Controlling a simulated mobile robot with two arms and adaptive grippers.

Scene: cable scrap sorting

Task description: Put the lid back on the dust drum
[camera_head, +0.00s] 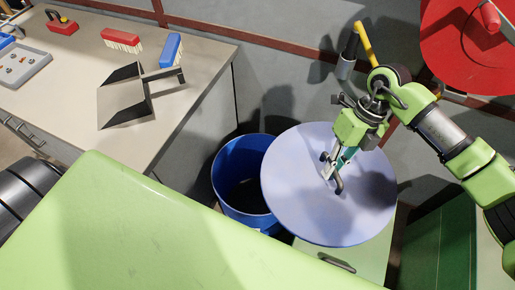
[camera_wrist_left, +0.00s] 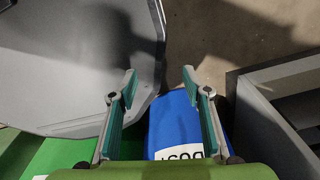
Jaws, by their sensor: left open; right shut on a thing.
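The dust drum (camera_head: 228,190) is a blue open-topped drum on the floor beside the bench; its dark inside shows. The lid (camera_head: 295,205) is a large pale lavender disc with a small dark handle at its middle. My right gripper (camera_head: 335,170) is shut on the lid's handle. The lid is to the right of the drum and hides part of its right side; the gap between them cannot be judged. My left gripper (camera_wrist_left: 157,82) is open and empty in the left wrist view, with the blue drum (camera_wrist_left: 180,120) and part of its white label beyond the fingers.
A grey bench (camera_head: 200,40) at the left carries a metal dustpan (camera_head: 122,105), a red brush (camera_head: 121,40), a blue brush (camera_head: 171,49) and a tray (camera_head: 22,68). A red disc (camera_head: 450,45) is at the upper right.

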